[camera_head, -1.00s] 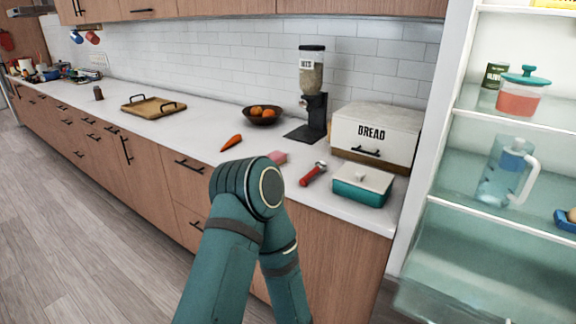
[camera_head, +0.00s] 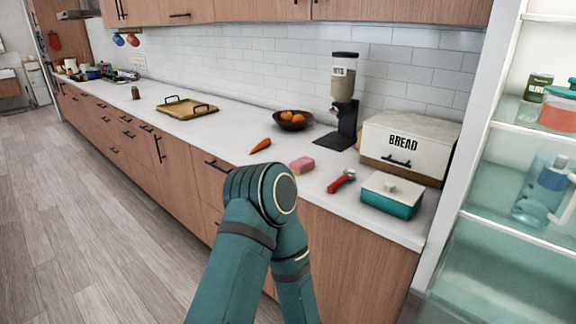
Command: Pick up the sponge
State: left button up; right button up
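A pink sponge (camera_head: 302,165) lies on the white countertop (camera_head: 222,131), near its front edge, between the carrot and a red-handled tool. It is fully visible, just above and to the right of my bent teal arm. The arm comes up from the bottom of the view, and its elbow is in front of the drawers. Neither of my grippers shows in this view, so their state is hidden. Nothing is touching the sponge as far as I can see.
Around the sponge are a carrot (camera_head: 261,146), a red-handled tool (camera_head: 341,181), a teal container with a white lid (camera_head: 391,197), a bread box (camera_head: 407,146), a dispenser (camera_head: 343,100) and a fruit bowl (camera_head: 293,121). An open fridge (camera_head: 500,190) stands at right. Grey floor is free at left.

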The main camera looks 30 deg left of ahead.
aim_at(301, 164)
jog(key=u, duration=1.05)
